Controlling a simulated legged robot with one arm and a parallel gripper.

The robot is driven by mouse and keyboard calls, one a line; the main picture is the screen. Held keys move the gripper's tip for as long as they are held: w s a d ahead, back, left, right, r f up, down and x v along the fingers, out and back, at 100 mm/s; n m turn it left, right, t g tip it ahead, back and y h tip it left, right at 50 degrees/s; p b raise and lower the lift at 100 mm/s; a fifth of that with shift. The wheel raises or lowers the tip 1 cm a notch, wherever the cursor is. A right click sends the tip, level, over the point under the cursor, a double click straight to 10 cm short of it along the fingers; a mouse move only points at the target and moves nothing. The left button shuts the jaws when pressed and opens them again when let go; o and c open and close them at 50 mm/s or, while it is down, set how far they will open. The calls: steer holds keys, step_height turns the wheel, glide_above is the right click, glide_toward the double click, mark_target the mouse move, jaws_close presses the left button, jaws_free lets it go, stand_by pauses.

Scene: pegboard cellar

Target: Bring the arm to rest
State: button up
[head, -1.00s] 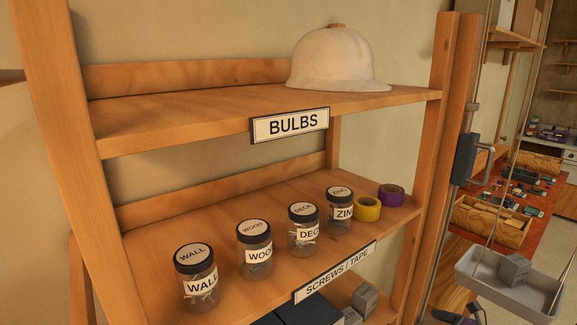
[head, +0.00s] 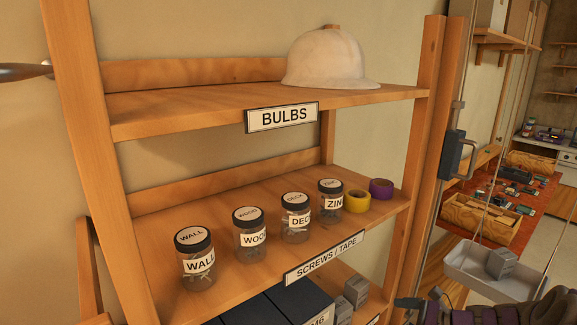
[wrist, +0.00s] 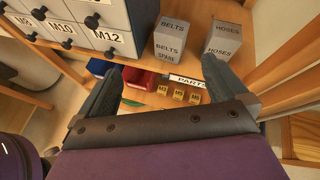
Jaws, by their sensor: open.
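My gripper (wrist: 162,68) shows in the wrist view with its two dark fingers wide apart and nothing between them. It points toward lower shelving, where a red bin (wrist: 140,78) and a row of small tan boxes labelled M3 and similar (wrist: 179,95) lie beyond the fingers. Part of my purple and dark arm (head: 470,314) shows at the bottom right of the head view. The gripper's fingers cannot be made out there.
The wooden rack holds a white hard hat (head: 328,62), labelled jars including WALL (head: 197,262), and yellow tape (head: 356,202) and purple tape (head: 381,188). A grey hanging tray (head: 480,272) is at right. The wrist view shows a drawer cabinet (wrist: 75,14) and grey BELTS box (wrist: 172,44).

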steer(key=s+a+r+n+g+h, duration=0.1)
steer(key=s+a+r+n+g, duration=0.3)
steer(key=s+a+n, duration=0.4)
steer(key=s+a+r+n+g+h, duration=0.1)
steer(key=s+a+r+n+g, duration=0.35)
steer(key=s+a, duration=0.6)
steer(key=s+d+n+h, duration=0.2)
steer(key=s+n+h, duration=0.2)
steer(key=s, duration=0.6)
steer(key=s+d+r+n+h, duration=0.1)
steer(key=s+n+h, duration=0.3)
steer(key=s, duration=0.6)
steer(key=d+n+g, duration=0.1)
steer(key=n, duration=0.1)
steer(key=shift+n, duration=0.35)
